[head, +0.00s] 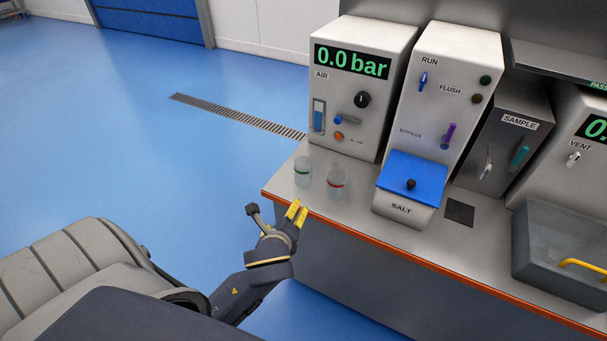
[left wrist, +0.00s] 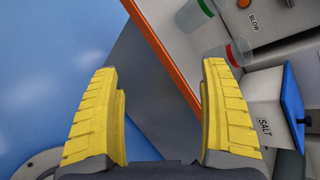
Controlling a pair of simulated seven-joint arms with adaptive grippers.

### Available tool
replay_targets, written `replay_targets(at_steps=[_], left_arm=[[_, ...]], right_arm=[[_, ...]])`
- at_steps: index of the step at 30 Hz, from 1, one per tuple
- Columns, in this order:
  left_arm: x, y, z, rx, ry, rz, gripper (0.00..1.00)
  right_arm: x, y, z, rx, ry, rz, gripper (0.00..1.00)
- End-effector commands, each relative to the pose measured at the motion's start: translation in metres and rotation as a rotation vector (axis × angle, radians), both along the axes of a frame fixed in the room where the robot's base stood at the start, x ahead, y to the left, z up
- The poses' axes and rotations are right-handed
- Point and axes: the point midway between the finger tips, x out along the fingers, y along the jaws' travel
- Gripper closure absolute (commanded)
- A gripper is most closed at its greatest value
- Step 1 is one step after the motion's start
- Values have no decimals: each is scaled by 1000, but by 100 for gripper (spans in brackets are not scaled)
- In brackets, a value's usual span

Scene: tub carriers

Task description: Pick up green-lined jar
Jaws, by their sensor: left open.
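The green-lined jar (head: 302,172) is a clear jar with a green band, standing upright on the bench near its left end. In the left wrist view the green-lined jar (left wrist: 194,14) is at the top, partly cut off by the frame edge. A similar red-lined jar (head: 337,184) stands just right of it, and it also shows in the left wrist view (left wrist: 238,50). My left gripper (head: 297,209) is open and empty, by the bench's orange front edge and short of both jars. In the left wrist view its yellow fingers (left wrist: 162,85) are wide apart. My right gripper is not in view.
The grey bench (head: 470,260) has an orange edge. The AIR panel (head: 370,75) stands behind the jars. A blue-lidded SALT box (head: 410,180) is to their right. A grey tub (head: 560,245) with a yellow handle is far right. Blue floor lies open at left.

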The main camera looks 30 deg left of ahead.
Motion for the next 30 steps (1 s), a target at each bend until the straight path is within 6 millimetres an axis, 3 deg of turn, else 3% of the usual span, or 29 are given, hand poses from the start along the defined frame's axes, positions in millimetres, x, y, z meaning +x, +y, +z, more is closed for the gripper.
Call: replay_targets(at_steps=[6, 15, 22, 30], left_arm=[[36, 2, 44, 361, 72, -217, 21], [61, 4, 77, 666, 152, -369, 21], [75, 9, 77, 722, 170, -393, 21], [115, 29, 59, 720, 170, -391, 21]], right_arm=[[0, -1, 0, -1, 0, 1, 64], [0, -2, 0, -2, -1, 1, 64], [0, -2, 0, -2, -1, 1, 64], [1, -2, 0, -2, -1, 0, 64]])
